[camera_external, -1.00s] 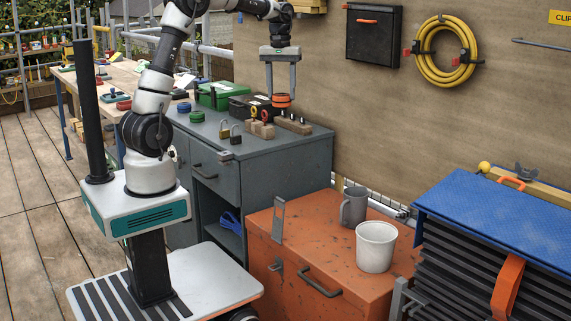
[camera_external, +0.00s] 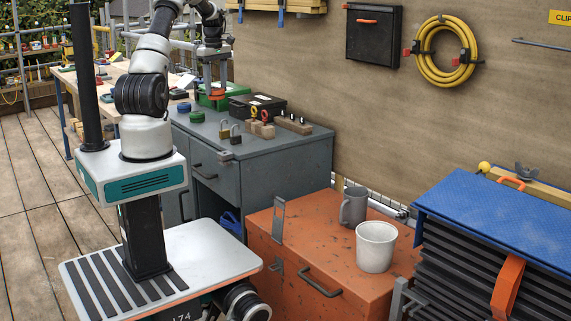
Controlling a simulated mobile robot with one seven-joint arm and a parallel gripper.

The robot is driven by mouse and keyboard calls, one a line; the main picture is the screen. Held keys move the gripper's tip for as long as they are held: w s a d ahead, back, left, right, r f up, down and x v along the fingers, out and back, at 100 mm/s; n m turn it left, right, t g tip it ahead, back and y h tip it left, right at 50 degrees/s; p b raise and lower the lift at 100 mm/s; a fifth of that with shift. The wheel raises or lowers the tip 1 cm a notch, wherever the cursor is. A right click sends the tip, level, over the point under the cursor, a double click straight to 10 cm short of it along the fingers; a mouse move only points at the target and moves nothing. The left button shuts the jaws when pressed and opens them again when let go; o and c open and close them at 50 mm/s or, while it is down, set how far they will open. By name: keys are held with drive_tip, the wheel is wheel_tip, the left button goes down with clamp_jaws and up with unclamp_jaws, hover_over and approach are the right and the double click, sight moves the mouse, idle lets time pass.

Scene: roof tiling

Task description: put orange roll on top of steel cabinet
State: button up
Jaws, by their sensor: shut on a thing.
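The orange roll (camera_external: 217,95) is small and partly hidden in the view, between the fingertips of my gripper (camera_external: 216,88). My gripper is shut on it, pointing down, in front of or over the green box in the picture; the exact height is hard to tell. The grey steel cabinet (camera_external: 285,160) stands against the board wall, with drawers and an open shelf at its front. Its top carries several items, and the roll appears toward its far left end; I cannot tell whether it is over the top.
An orange chest (camera_external: 300,255) with a white bucket (camera_external: 375,248) stands in front. The top's front right is bare.

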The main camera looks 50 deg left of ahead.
wheel_tip(320, 180, down, 13)
drive_tip(key=shift+r+b, duration=0.1)
drive_tip(key=shift+b, duration=0.3)
drive_tip(key=o, duration=1.1)
wheel_tip(320, 180, up, 12)
drive_tip(key=shift+s+p, duration=0.1)
drive_tip(key=shift+p, duration=0.4)
